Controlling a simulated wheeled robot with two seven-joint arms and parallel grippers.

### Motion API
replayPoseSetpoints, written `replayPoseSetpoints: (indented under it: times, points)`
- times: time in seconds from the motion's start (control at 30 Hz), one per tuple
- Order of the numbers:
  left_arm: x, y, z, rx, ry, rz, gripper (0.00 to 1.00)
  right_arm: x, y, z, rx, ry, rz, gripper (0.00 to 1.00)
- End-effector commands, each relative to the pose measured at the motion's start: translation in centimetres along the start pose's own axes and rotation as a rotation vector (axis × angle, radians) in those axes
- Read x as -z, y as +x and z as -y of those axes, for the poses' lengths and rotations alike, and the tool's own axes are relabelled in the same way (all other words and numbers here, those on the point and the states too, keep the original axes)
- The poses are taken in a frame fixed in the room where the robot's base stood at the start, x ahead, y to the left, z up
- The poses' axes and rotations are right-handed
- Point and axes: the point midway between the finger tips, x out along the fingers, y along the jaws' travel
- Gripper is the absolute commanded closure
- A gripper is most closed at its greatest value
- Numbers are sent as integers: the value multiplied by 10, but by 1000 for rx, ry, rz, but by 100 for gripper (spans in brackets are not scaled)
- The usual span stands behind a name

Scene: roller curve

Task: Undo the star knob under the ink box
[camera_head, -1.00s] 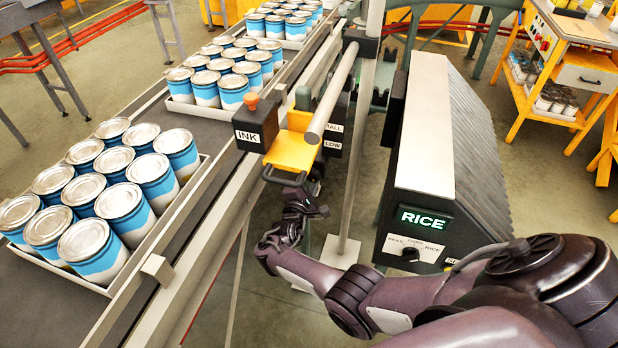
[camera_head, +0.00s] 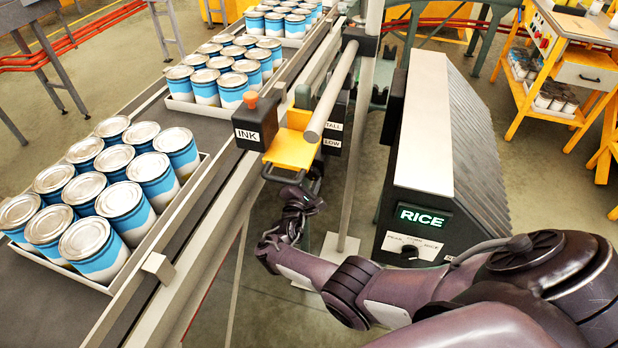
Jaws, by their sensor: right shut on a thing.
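The ink box (camera_head: 256,122) is a dark box with a white INK label and an orange knob on top (camera_head: 251,98). It sits at the conveyor's right rail, beside a yellow bracket (camera_head: 291,150). My right gripper (camera_head: 298,192) is below the yellow bracket, reached from the lower right by my purple-grey arm. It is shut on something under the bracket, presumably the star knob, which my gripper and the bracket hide. My left gripper is not in view.
Trays of blue-and-white cans (camera_head: 122,205) stand on the conveyor (camera_head: 45,298) at left. A grey post (camera_head: 362,130) rises right of the bracket. The RICE machine (camera_head: 425,150) stands close to my right arm. Open floor shows between rail and machine.

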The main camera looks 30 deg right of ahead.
Motion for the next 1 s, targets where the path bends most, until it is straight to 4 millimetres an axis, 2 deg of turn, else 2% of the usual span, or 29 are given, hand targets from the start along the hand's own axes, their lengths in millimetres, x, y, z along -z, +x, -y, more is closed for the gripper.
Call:
replayPoseSetpoints:
  times: [0.03,0.07,0.2,0.57,0.83,1.0]
  points:
    - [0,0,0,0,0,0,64,-6,6,-6,-10,6,15,81]
    - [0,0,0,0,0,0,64,-6,6,-6,-10,6,15,56]
    - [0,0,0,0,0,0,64,-6,6,-5,-9,6,15,37]
    - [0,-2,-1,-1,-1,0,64,-2,-3,-3,-4,3,5,36]
    - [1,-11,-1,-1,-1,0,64,-3,-47,-2,-2,5,5,36]
    - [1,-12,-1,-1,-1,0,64,-3,-66,-1,-3,5,8,36]
